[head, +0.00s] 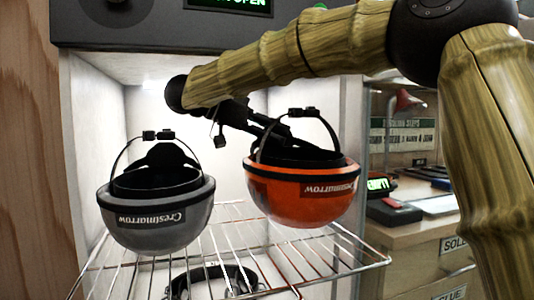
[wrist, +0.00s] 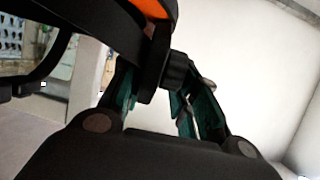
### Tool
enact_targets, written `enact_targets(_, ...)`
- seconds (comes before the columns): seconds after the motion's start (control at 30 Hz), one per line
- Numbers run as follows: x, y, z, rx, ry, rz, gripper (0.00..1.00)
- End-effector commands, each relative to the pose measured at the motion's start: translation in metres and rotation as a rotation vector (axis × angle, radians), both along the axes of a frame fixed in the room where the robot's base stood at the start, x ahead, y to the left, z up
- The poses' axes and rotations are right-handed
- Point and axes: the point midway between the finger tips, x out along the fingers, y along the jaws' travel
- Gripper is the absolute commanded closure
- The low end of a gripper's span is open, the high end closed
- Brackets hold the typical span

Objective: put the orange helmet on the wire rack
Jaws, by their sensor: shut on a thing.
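The orange helmet (head: 305,205) is upside down at the right side of the wire rack (head: 372,262), inside a white-walled chamber. It looks level and over the rack; whether its shell touches the wires I cannot tell. My gripper (head: 280,135) reaches in from behind the helmet and is shut on a black part at its rear. In the wrist view, my gripper's teal-padded fingers (wrist: 165,95) close around a black knob or strap piece, with a bit of orange shell (wrist: 155,7) above.
A grey helmet (head: 158,228) sits upside down on the rack's left side, with a gap between the helmets. A dark strapped item (head: 180,285) lies below the rack. A control panel (head: 130,30) overhangs the chamber. A cluttered desk (head: 420,235) stands at right.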

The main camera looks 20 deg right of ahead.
Motion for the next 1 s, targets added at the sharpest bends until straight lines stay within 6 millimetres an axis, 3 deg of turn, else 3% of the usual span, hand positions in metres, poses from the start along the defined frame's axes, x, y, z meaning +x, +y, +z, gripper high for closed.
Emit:
enact_targets(0.1, 0.014, 0.004, -0.002, 0.001, 0.0, 0.0, 1.0)
enact_targets(0.4, 0.027, 0.009, -0.007, 0.0, 0.001, 0.003, 1.0)
enact_targets(0.63, 0.026, 0.008, -0.036, 0.001, 0.001, 0.003, 1.0)
enact_targets(1.0, 0.026, 0.008, -0.037, 0.001, 0.001, 0.003, 1.0)
